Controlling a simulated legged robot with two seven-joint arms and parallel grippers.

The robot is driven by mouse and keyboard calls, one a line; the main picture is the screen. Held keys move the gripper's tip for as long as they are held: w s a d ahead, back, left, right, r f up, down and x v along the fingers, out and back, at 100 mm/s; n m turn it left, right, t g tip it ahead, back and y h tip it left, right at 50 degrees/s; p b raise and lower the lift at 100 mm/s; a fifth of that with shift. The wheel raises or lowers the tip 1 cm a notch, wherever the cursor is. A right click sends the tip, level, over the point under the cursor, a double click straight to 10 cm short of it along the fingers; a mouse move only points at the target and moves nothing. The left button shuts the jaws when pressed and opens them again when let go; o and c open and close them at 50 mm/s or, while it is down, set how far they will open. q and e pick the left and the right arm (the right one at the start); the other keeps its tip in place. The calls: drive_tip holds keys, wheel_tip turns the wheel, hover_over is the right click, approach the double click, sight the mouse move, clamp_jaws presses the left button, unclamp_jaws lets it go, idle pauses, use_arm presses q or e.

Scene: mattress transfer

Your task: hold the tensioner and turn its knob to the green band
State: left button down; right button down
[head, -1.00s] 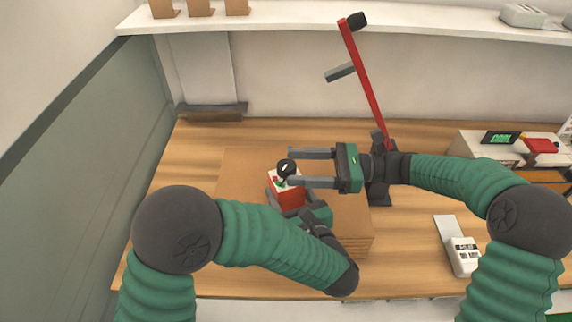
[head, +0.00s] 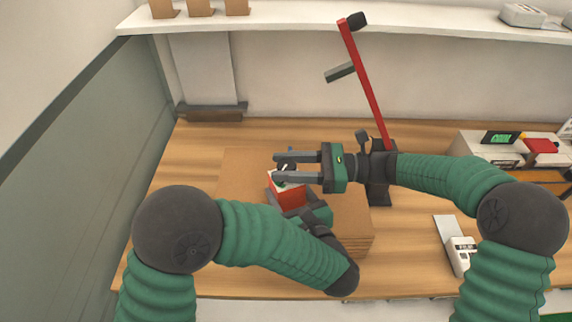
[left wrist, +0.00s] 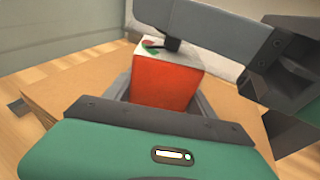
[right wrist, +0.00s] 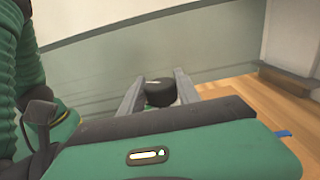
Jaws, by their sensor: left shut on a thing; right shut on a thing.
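The tensioner is a red block (head: 288,195) with a white top on a stack of brown sheets. Its red body (left wrist: 163,84) sits between the fingers of my left gripper (left wrist: 164,100), which is shut on it. A green and a red mark show on the top in the left wrist view. My right gripper (head: 276,170) is shut on the black knob above the block. The knob (right wrist: 160,95) shows between its fingers in the right wrist view, with a pale mark on its top. The fingers partly hide the knob and top in the head view.
The brown stack (head: 343,228) lies on a wooden table (head: 190,150). A red lever on a dark stand (head: 371,95) rises behind my right gripper. A white device (head: 463,256) lies at the right front. A shelf (head: 290,14) runs along the back wall.

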drive_tip(key=shift+w+m+t, duration=0.1)
drive_tip(key=shift+m+t, duration=0.7)
drive_tip(key=shift+t, duration=0.4)
drive_tip(key=c, duration=0.9)
unclamp_jaws()
drive_tip(key=shift+d, duration=0.1)
drive_tip(key=d, duration=0.4)
drive_tip(key=s+d, duration=0.1)
drive_tip(key=d, duration=0.6)
drive_tip(key=shift+s+d, duration=0.4)
